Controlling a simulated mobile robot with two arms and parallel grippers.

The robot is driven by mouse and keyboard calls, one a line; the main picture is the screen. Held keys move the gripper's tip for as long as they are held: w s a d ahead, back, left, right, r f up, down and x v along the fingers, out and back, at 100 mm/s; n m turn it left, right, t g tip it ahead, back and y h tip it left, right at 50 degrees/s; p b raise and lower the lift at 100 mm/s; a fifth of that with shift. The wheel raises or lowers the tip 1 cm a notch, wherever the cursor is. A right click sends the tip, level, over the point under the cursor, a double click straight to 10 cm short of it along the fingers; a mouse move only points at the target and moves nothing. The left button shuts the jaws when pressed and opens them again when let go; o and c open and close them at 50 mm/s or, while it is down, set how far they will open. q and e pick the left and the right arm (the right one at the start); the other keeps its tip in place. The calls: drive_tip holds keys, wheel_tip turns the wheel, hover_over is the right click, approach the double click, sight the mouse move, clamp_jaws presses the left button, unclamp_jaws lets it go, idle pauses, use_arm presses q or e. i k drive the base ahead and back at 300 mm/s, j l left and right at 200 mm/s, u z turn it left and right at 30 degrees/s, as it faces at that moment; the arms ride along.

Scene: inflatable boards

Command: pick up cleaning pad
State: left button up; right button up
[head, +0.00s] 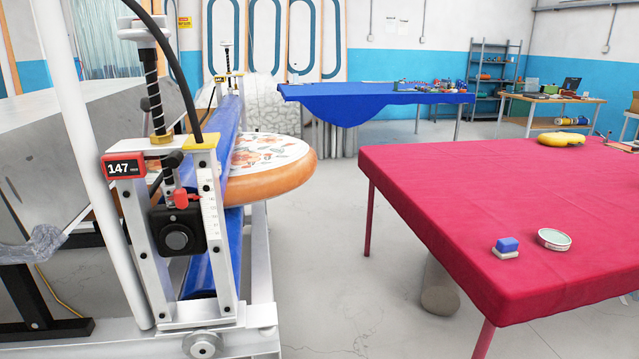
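A small blue block with a pale lower layer, which looks like the cleaning pad (507,247), lies on the red-covered table (450,185) near its front left edge. A round, shallow tin (554,239) with a pale top sits just to its right, apart from it. Neither of my grippers is in the head view.
A roller machine (185,200) with a "147" display stands at the left, with an orange-edged round board (268,167) between its blue rollers. A yellow object (561,139) lies on the red table's far side. A blue-covered table (375,94) stands behind. Clear floor lies between machine and red table.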

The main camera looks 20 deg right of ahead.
sight(505, 249)
drive_tip(key=z, duration=1.55)
